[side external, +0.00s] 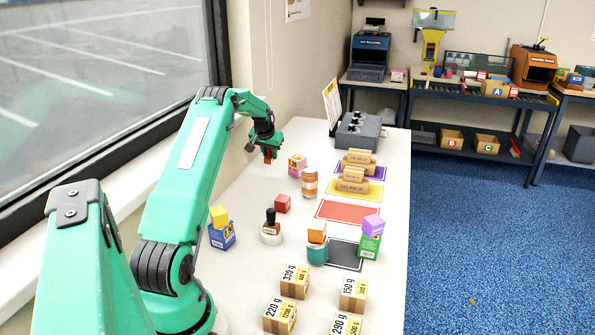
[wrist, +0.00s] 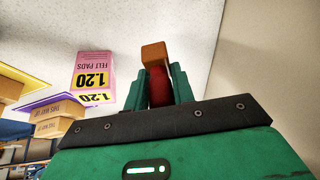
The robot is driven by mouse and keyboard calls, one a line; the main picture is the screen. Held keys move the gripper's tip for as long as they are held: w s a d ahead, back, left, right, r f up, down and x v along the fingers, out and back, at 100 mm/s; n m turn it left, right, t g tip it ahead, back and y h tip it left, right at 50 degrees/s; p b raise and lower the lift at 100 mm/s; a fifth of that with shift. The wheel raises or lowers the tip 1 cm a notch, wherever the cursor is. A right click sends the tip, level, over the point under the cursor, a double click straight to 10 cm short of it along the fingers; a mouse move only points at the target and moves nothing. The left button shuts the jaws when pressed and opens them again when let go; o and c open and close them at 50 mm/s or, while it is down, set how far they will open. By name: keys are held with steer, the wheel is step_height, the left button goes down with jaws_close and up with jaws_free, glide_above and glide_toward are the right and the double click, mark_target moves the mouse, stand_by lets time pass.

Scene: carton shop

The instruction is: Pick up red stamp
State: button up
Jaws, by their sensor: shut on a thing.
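My gripper (side external: 268,148) hangs over the far left part of the white table in the side view. In the wrist view its green fingers (wrist: 159,74) are shut on the red stamp (wrist: 158,90). The stamp has a red body and an orange-brown block at its far end. In the side view the stamp (side external: 267,159) shows only as a small reddish-brown bit below the fingers, apparently above the table. The fingers hide the sides of its red body.
An orange jar (side external: 309,184), a red cube (side external: 282,203) and a dark-handled item (side external: 270,222) stand nearer. A grey device (side external: 358,131) is at the back.

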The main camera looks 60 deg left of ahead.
steer(key=w+d+r, duration=0.4)
steer(key=d+r, duration=0.2)
steer(key=d, duration=0.4)
steer(key=shift+d+r+h, duration=0.3)
steer(key=shift+d, duration=0.05)
steer(key=shift+w+t, duration=0.15)
steer(key=shift+t, duration=0.15)
